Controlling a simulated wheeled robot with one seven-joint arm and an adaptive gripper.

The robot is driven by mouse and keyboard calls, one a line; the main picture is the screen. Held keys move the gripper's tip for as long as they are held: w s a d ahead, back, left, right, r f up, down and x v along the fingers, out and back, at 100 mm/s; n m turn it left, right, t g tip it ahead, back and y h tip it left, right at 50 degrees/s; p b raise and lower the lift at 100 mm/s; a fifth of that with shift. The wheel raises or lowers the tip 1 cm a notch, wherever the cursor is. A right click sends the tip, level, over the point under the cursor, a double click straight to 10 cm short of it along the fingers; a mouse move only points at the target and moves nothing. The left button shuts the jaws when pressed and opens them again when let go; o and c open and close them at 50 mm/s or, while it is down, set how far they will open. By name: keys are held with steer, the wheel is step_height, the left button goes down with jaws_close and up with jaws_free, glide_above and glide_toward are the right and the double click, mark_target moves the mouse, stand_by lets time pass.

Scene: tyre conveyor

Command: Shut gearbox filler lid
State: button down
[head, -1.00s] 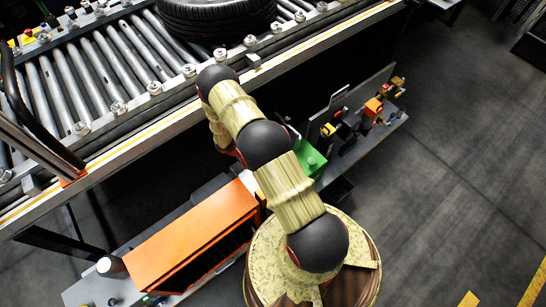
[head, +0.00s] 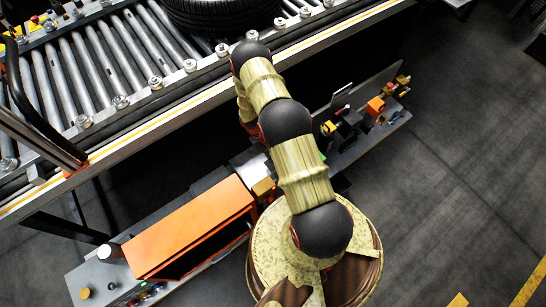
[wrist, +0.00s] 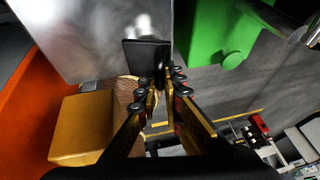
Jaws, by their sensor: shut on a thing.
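In the wrist view my gripper (wrist: 165,88) is closed, its two black-padded fingers meeting at a small flat black plate, which I take to be the filler lid (wrist: 146,56). The fingertips pinch its right-hand part. The plate stands in front of a shiny silver-grey housing (wrist: 90,35), likely the gearbox; whether it touches the housing I cannot tell. The housing also shows in the head view (head: 250,163), but there my arm hides the gripper and the lid.
The roller conveyor (head: 110,60) with a tyre (head: 222,14) runs above the low bench. Small fittings (head: 376,105) stand at the bench's right end.

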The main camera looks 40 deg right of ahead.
steer(key=c, duration=1.9)
jaws_free()
steer(key=shift+w, duration=0.1)
steer(key=v, duration=1.2)
steer(key=shift+a, duration=0.1)
steer(key=shift+c, duration=0.7)
